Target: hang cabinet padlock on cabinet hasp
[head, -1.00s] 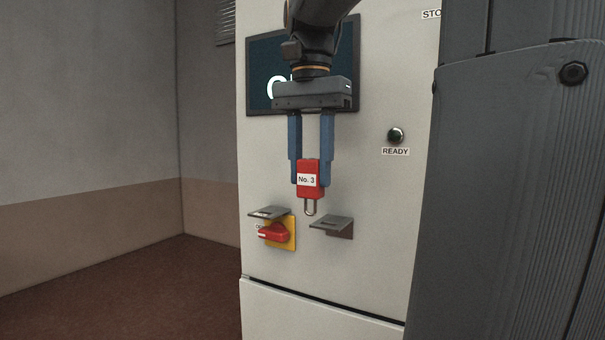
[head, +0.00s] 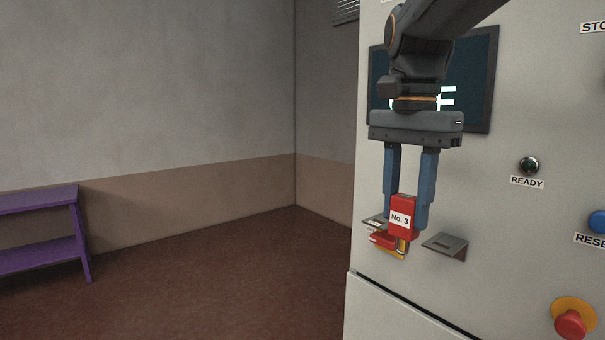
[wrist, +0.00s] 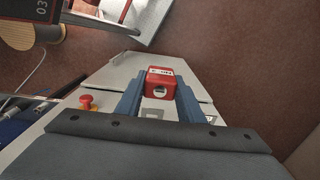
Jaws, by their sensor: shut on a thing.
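A red padlock (head: 402,232) with a white "No. 3" label hangs upright, its metal shackle pointing down. My gripper (head: 404,218) is shut on the padlock's body from both sides with blue fingers. Two grey metal hasp plates stick out of the cabinet front: a left one (head: 373,221) above the red rotary switch, partly hidden by the padlock, and a right one (head: 445,242) in plain view. The shackle overlaps the switch (head: 381,241) in the head view; I cannot tell the depth gap. The wrist view shows the padlock (wrist: 160,77) between my fingers.
The cabinet front (head: 480,215) also carries a dark screen (head: 480,85), a READY lamp (head: 529,165), a blue button (head: 598,221) and a red emergency button (head: 570,323). A purple shelf (head: 40,198) stands far left. The floor between is clear.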

